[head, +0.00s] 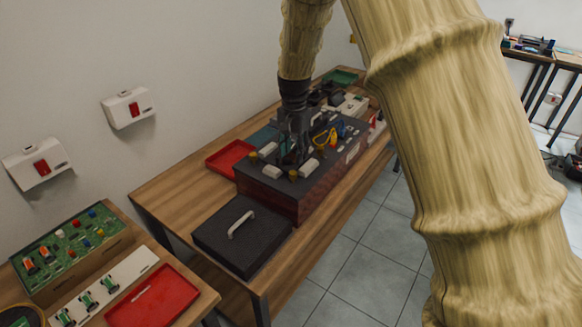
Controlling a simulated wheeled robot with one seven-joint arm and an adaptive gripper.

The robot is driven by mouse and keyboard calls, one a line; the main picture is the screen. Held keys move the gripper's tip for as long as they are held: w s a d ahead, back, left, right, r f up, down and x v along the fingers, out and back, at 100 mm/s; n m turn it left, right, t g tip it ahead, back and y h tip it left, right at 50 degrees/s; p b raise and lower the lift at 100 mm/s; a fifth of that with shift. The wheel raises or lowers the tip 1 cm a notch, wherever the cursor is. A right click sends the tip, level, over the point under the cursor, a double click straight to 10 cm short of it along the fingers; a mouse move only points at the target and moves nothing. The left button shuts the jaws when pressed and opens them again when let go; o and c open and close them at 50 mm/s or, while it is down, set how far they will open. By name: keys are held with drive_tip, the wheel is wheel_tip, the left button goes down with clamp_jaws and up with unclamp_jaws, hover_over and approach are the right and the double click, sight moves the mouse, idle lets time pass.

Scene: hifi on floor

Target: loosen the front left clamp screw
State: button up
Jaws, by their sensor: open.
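The hifi unit (325,188) is a dark box with reddish-brown sides and an open top full of parts. Small yellowish knobs, which look like clamp screws, show at its near end: one at the left (253,156) and one closer to the front edge (293,174). I cannot tell for sure which is the front left one. White cylindrical parts (309,166) lie beside them. My gripper (291,157) points down over the near end of the unit, open, between the knobs. Its fingertips blend with the dark parts, so contact cannot be told.
A black panel with a pale handle (215,243) lies on the wooden table (165,200) in front of the unit. A red tray (229,158) lies left of it. Yellow and blue parts (326,137) stand farther back. A nearer table holds a circuit board (62,252) and a red tray (150,303).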

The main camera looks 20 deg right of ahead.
sight(293, 173)
drive_tip(key=f, duration=0.3)
drive_tip(key=w+f+p, duration=0.1)
drive_tip(key=f, duration=0.2)
drive_tip(key=shift+w+d+f, duration=0.1)
drive_tip(key=shift+w+f, duration=0.05)
drive_tip(key=shift+f, duration=0.05)
drive_tip(key=shift+s+f+p, duration=0.4)
drive_tip(key=shift+s+f, duration=0.05)
drive_tip(key=shift+f, duration=0.2)
drive_tip(key=shift+w+f, duration=0.25)
drive_tip(key=shift+f, duration=0.15)
drive_tip(key=shift+s+r, duration=0.15)
drive_tip(key=shift+c, duration=0.8)
clamp_jaws()
